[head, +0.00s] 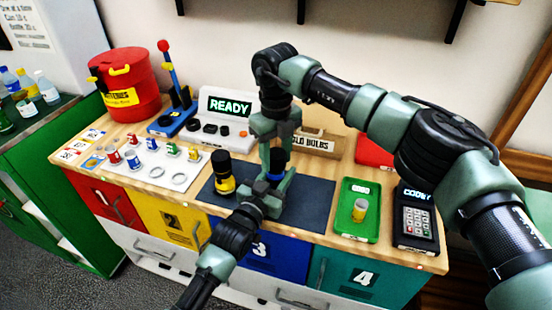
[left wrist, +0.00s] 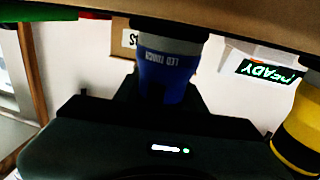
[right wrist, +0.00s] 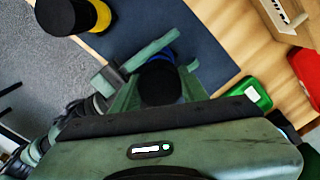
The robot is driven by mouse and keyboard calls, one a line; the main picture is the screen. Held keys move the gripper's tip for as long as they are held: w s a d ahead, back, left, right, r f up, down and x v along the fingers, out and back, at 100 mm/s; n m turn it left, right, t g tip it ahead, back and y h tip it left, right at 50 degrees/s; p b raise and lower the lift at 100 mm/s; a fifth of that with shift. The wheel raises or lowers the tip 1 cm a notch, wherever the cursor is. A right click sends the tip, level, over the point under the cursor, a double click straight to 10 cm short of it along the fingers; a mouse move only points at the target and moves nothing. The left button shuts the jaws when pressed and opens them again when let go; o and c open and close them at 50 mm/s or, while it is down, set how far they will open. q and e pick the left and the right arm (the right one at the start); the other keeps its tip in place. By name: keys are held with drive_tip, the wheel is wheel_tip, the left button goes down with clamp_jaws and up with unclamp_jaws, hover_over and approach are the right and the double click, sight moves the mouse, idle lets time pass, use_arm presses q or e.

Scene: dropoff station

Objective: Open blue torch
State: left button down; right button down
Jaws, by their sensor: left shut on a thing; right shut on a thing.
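The blue torch (head: 276,167) stands upright above the dark mat, mostly hidden between my two grippers. In the left wrist view its blue body with "LED TORCH" lettering (left wrist: 167,76) shows upside down. In the right wrist view its round black end (right wrist: 160,84) faces the camera, with a bit of blue behind it. My left gripper (head: 270,190) is shut on the blue torch's body from the front. My right gripper (head: 277,150) comes from above and is shut on its black upper end. Whether the torch touches the mat is hidden.
A yellow-and-black torch (head: 224,184) stands left on the dark mat (head: 315,205). A green tray (head: 347,228) with a small yellow-and-silver cylinder and a keypad (head: 415,222) are at right. A white tray (head: 178,180) with batteries and rings is at left. An "OLD BULBS" box (head: 322,145) stands behind.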

sight(276, 154)
drive_tip(key=shift+r, duration=0.1)
drive_tip(key=shift+r, duration=1.95)
use_arm(q)
drive_tip(key=c, duration=0.8)
unclamp_jaws()
drive_tip(key=shift+o, duration=0.2)
